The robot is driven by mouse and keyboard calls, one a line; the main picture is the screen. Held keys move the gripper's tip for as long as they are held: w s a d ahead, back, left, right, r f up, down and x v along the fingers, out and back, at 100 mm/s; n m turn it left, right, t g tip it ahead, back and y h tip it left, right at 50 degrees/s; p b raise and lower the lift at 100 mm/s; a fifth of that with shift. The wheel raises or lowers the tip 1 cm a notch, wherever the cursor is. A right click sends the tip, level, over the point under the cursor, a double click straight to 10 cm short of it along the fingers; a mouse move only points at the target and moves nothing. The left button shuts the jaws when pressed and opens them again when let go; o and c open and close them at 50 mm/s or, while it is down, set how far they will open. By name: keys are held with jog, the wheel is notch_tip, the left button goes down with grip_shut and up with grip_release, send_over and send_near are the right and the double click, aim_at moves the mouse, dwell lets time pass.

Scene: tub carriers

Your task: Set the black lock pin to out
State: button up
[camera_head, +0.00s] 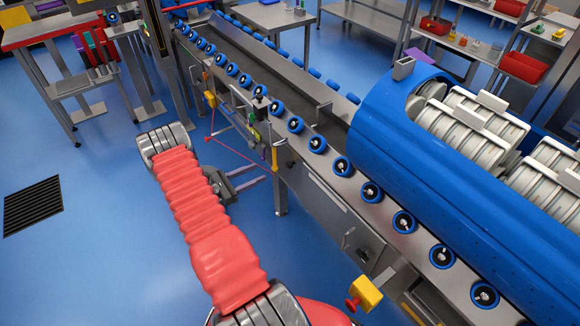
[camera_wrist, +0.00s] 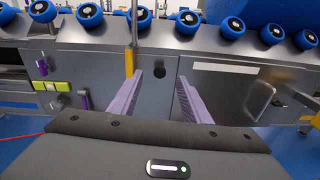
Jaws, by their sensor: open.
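A small dark round spot (camera_wrist: 160,71), which looks like the black lock pin, sits on the steel side panel of the conveyor in the wrist view. It appears between my fingertips and right of a yellow-sleeved rod (camera_wrist: 129,63). A matching dark spot (camera_head: 291,164) shows in the head view; whether the pin is in or out cannot be told. My gripper (camera_wrist: 160,77) has two pale purple fingers spread apart, with nothing between them. In the head view my gripper (camera_head: 252,174) is left of the conveyor side, pointing at the panel, apparently still short of it.
Blue rollers (camera_head: 317,143) line the conveyor edge above the panel. A blue tub (camera_head: 430,150) holding pale ribbed parts rests on it at right. A yellow box with a red button (camera_head: 366,294) juts out near the front.

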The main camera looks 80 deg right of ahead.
aim_at(288, 166)
jog(key=shift+n+h, duration=0.3)
jog(key=shift+n, duration=0.2)
jog(key=f, duration=0.1)
jog(key=s+f, duration=0.1)
jog(key=d+f, duration=0.1)
jog(key=shift+s+f, duration=0.3)
jog(key=shift+s, duration=0.1)
jog(key=shift+s, duration=0.1)
jog(key=x, duration=1.3)
jog(key=shift+s+d, duration=0.2)
jog(key=shift+s, duration=0.05)
jog(key=shift+r, duration=0.1)
jog(key=shift+c, duration=0.6)
jog(key=shift+s, duration=0.1)
grip_shut()
jog(key=shift+a, duration=0.1)
